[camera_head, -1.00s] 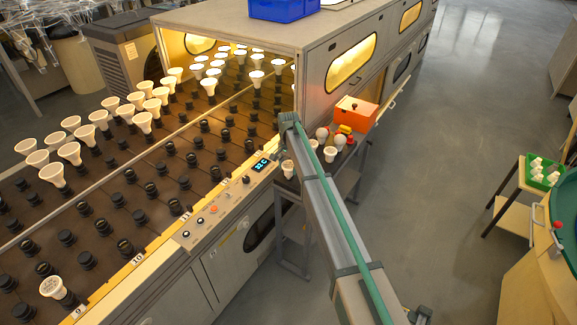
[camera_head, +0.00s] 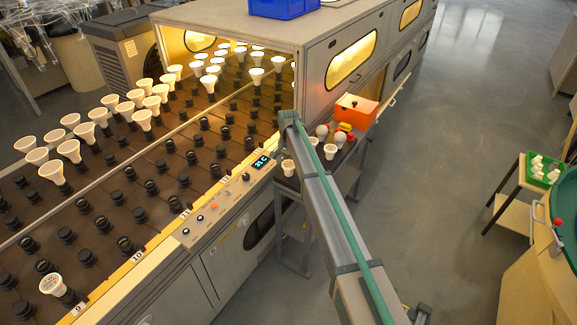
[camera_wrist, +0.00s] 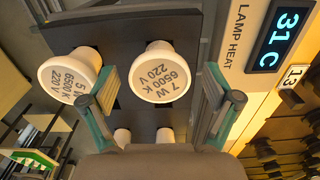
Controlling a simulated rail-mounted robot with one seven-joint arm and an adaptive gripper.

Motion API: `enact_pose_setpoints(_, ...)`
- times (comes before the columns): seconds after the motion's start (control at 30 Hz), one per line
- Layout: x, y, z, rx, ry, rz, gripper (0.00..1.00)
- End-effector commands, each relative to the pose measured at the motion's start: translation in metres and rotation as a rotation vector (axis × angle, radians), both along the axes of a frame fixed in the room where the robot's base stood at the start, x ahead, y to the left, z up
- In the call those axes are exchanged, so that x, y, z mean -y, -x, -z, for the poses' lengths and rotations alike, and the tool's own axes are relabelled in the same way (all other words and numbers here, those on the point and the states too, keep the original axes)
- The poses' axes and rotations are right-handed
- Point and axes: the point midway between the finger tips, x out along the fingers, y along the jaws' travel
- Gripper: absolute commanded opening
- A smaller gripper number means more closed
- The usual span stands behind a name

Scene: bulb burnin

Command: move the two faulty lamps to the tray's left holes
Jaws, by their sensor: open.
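In the wrist view my gripper (camera_wrist: 160,82) is open, its two fingers on either side of a white lamp marked 7 W 6500 K 220 V (camera_wrist: 160,72). A second white lamp marked 6500 K 220 V (camera_wrist: 70,75) stands to its left, outside the left finger. Both are in a dark tray (camera_wrist: 115,28). Two more white lamps (camera_wrist: 122,137) show partly below, cut off by my gripper's body. In the head view white lamps (camera_head: 288,168) (camera_head: 329,151) stand on the side stand, and my arm hides the gripper. I cannot tell which lamps are faulty.
The burn-in machine's dark bed (camera_head: 110,215) holds many sockets and several lamps, one alone near the front (camera_head: 52,285). A control panel with display (camera_head: 261,162) edges it. An orange box (camera_head: 355,109) stands behind the tray area.

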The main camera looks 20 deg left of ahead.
Motion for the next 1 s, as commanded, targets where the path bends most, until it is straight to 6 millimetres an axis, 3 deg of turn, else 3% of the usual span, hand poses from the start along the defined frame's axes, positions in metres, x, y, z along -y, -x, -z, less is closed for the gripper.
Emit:
enact_pose_setpoints(0.6, 0.0, 0.0, -0.101, 0.001, -0.001, 0.0, 0.89)
enact_pose_setpoints(1.0, 0.0, 0.0, -0.114, 0.0, 0.0, 0.0, 0.89)
